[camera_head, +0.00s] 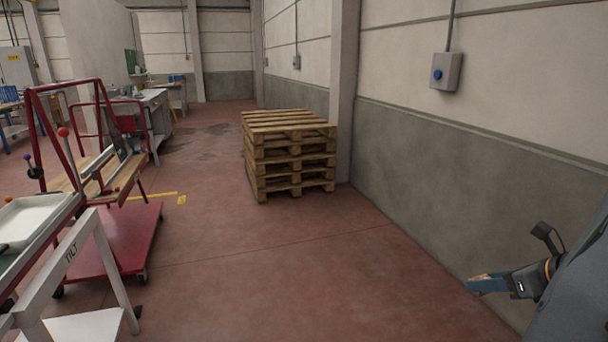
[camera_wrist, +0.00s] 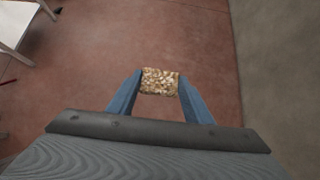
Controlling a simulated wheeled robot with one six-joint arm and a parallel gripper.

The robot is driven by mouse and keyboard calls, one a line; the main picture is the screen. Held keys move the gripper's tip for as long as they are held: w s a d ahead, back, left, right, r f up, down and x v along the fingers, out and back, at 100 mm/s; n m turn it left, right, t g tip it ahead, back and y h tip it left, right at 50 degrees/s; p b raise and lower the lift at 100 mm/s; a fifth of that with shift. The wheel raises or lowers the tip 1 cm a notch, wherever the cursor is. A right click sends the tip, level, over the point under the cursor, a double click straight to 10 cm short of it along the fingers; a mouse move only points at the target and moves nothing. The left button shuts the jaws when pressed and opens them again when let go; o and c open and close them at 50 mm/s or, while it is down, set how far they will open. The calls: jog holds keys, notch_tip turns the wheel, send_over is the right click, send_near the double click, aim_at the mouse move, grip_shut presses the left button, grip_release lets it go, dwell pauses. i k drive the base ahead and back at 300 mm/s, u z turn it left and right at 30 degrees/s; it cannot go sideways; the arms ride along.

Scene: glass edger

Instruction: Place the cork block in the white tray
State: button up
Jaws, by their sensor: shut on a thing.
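The cork block (camera_wrist: 160,81) is speckled tan and brown. In the wrist view it sits between the two blue fingers of my gripper (camera_wrist: 159,88), which is shut on it. In the head view my gripper (camera_head: 482,283) is at the lower right, near the wall, and the block is hard to make out there. The white tray (camera_head: 30,222) is at the left edge of the head view, on a white-framed bench, far to the left of my gripper. Part of the tray is cut off by the picture edge.
A white frame marked TILT (camera_head: 78,250) stands at the lower left. Behind it is a red cart (camera_head: 125,240) with upright rails. A stack of wooden pallets (camera_head: 290,155) stands by the right wall (camera_head: 470,190). The red floor (camera_head: 270,270) between is clear.

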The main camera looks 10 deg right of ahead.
aim_at(32, 225)
jog(key=u, duration=0.2)
jog(key=i, duration=1.35)
jog(key=u, duration=1.25)
jog(key=i, duration=0.75)
jog(key=u, duration=1.3)
jog(key=i, duration=0.45)
jog(key=u, duration=0.25)
